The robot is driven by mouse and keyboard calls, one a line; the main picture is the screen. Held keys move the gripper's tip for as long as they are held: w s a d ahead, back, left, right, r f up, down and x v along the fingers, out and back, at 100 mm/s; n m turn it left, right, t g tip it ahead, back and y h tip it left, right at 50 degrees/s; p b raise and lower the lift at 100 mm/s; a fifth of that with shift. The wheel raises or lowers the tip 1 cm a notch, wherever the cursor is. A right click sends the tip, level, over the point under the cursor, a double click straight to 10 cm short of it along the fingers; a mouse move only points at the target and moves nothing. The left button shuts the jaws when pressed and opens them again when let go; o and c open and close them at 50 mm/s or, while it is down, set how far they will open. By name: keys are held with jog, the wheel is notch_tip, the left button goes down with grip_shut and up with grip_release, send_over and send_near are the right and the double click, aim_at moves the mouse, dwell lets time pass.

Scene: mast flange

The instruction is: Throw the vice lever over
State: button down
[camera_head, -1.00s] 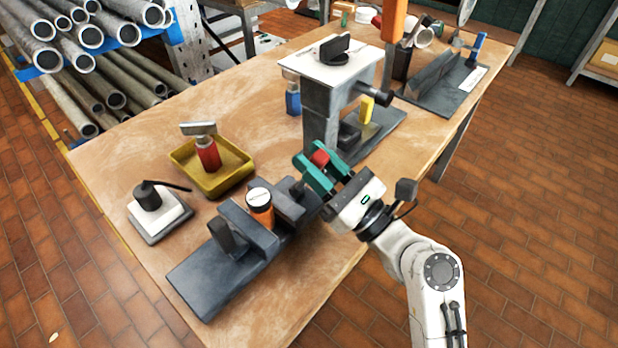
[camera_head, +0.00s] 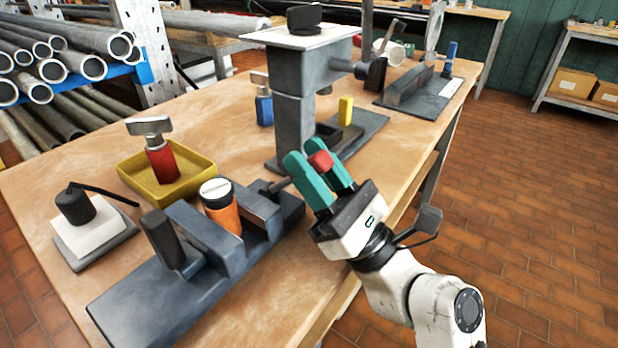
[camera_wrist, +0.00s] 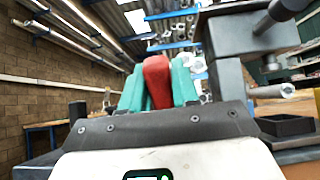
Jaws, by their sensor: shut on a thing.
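The grey vice (camera_head: 160,290) lies on the workbench in the head view, with an orange cylinder with a white top (camera_head: 222,208) between its jaws. The vice lever (camera_head: 280,184) is a short metal rod at the right end of the vice, with a red grip (camera_head: 321,161). My gripper (camera_head: 320,172) has green fingers closed around the red grip, just right of the vice. In the wrist view the red grip (camera_wrist: 157,80) stands between the two green fingers. The lower part of the lever is hidden by my gripper there.
A yellow tray (camera_head: 190,185) with a red tool stands behind the vice, and a black pot with a thin arm (camera_head: 76,206) is at the left. A grey press stand (camera_head: 295,120) rises close behind my gripper. Floor is free at the right.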

jog(key=shift+d+f, duration=0.1)
dwell(0.3)
jog(key=c, duration=0.9)
grip_release()
jog(key=shift+s+d+f, duration=0.15)
jog(key=shift+f, duration=0.1)
jog(key=s+d, duration=0.2)
jog(key=d, duration=0.1)
jog(key=s+d, duration=0.5)
jog(key=d, duration=0.1)
jog(key=shift+s+d+f+p, duration=0.2)
jog(key=shift+s+d+p, duration=0.1)
jog(key=shift+s+d, duration=0.1)
